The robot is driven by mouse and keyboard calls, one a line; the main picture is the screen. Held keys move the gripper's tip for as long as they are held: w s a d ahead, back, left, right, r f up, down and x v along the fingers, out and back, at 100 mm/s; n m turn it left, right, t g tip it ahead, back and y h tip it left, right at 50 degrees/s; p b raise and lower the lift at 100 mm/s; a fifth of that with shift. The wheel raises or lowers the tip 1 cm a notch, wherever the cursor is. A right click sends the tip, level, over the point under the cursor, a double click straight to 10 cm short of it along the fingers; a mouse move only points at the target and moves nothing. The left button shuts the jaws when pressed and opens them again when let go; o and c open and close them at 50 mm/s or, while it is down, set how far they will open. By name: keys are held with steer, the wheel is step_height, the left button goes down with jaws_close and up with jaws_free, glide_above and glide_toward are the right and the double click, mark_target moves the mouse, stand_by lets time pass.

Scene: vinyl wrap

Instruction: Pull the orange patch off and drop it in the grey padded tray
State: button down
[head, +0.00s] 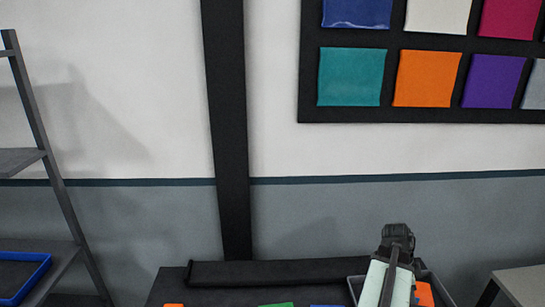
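My gripper (397,234) is the dark end of my pale arm, at the lower right over the dark table. Its fingers are too small and turned away to tell whether they are open or shut. A grey tray (440,288) shows partly behind and beside my arm; its inside is mostly hidden. An orange piece (425,295) shows beside my arm, seemingly inside the tray. Another orange patch (173,305) barely shows at the bottom edge, on the table (215,293). I cannot tell which orange piece the task means.
Green (276,305) and blue (326,305) pieces lie at the table's front, cut off by the frame. A dark roll (275,272) lies along the back. Coloured swatches, one orange (426,78), hang on a black wall board (310,112). A shelf with a blue-rimmed tray (40,267) stands left.

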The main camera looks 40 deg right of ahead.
steer(key=shift+w, duration=0.45)
steer(key=shift+n, duration=0.6)
steer(key=d+f+b, duration=0.2)
steer(key=f+b, duration=0.1)
steer(key=w+d+f+b, duration=0.1)
steer(key=d+f+b, duration=0.2)
steer(key=f+b, duration=0.1)
steer(key=w+d+f+b, duration=0.1)
steer(key=d+f+b, duration=0.2)
steer(key=f+b, duration=0.1)
steer(key=shift+w+d+f, duration=0.1)
steer(key=shift+w+d, duration=0.05)
steer(key=shift+d, duration=0.05)
steer(key=c, duration=1.6)
jaws_free()
